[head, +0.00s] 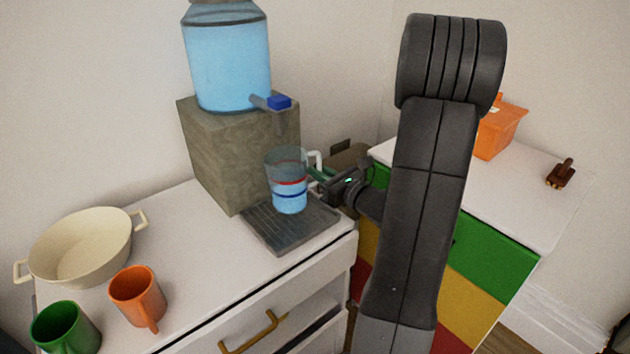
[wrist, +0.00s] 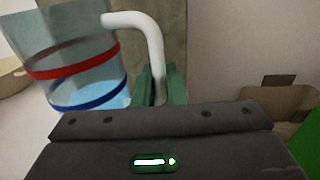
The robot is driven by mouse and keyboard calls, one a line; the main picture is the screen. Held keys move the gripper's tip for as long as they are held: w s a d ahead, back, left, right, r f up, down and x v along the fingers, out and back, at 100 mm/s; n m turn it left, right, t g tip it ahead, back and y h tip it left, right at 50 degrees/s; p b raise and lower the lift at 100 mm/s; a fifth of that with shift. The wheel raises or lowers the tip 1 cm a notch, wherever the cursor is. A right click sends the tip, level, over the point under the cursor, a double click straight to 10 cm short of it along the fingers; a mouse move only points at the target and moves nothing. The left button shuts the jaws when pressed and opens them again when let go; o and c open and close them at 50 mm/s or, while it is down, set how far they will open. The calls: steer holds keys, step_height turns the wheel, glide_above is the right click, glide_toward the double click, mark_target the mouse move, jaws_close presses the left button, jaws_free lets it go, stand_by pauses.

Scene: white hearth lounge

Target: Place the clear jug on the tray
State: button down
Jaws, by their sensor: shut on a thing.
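The clear jug (head: 288,180) has a red band, a blue band, a white handle and bluish water in its lower part. In the head view it is upright over the dark ribbed tray (head: 282,235), below the dispenser's tap. I cannot tell whether its base touches the tray. My gripper (head: 318,174) comes from the right and is shut on the jug's handle. In the wrist view the jug (wrist: 75,65) is at the left, and the green fingers (wrist: 158,85) close around the white handle (wrist: 150,40).
A water dispenser (head: 228,60) with a blue tap (head: 278,102) stands on a stone block (head: 215,150) behind the tray. A cream pot (head: 82,250), an orange mug (head: 138,295) and a green mug (head: 65,328) are at the left. An orange container (head: 498,132) sits on the right cabinet.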

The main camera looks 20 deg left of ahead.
mark_target(319, 184)
steer(key=f, duration=0.1)
steer(key=a+f, duration=0.1)
steer(key=shift+w+a+f+b, duration=0.3)
steer(key=shift+w+f, duration=0.05)
steer(key=shift+w, duration=0.05)
steer(key=shift+f, duration=0.35)
steer(key=shift+f, duration=0.15)
steer(key=c, duration=1.5)
jaws_free()
steer(key=v, duration=1.2)
steer(key=shift+s, duration=0.1)
